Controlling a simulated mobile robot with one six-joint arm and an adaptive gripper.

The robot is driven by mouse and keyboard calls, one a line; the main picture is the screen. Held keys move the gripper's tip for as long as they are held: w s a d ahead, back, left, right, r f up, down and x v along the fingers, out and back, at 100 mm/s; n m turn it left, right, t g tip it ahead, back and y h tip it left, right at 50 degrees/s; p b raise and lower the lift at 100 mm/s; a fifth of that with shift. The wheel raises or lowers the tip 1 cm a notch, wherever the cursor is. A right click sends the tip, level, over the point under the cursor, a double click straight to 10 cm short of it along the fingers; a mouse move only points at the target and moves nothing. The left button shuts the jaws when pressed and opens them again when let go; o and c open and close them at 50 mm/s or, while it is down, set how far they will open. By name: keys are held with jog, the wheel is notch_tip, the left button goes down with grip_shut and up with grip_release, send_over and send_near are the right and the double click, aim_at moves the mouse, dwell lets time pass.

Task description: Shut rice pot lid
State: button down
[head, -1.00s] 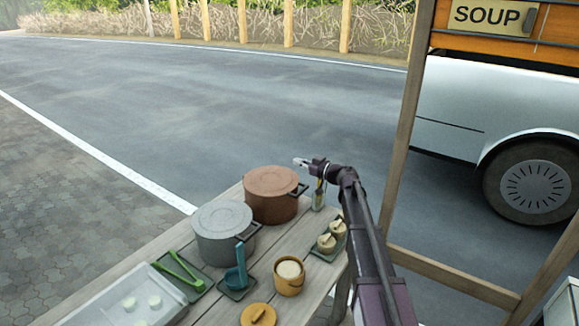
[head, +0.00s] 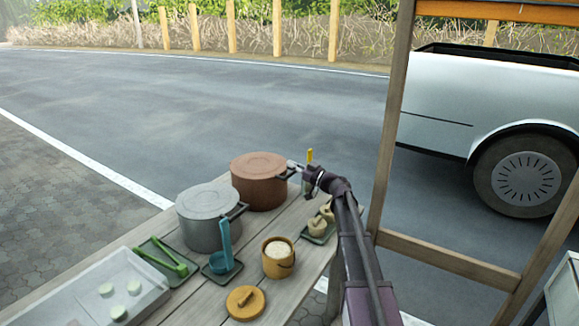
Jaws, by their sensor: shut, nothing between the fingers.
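The rice pot (head: 277,266) is a small ochre pot near the table's right edge. It is open, with white rice showing inside. Its round ochre lid (head: 245,304) with a bar handle lies flat on the table in front and to the left, apart from the pot. My gripper (head: 292,166) is shut and empty, beyond the rice pot, beside the large brown pot's right handle. I cannot tell whether it touches that pot.
A brown lidded pot (head: 259,186) and a grey lidded pot (head: 206,228) stand behind. Bare planks show beside the lid.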

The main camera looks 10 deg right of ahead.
aim_at(291, 173)
jog(key=f+b, duration=0.3)
jog(key=shift+s+d+f, duration=0.3)
jog(key=shift+s+f, duration=0.05)
jog(key=shift+s+f, duration=0.1)
dwell(0.3)
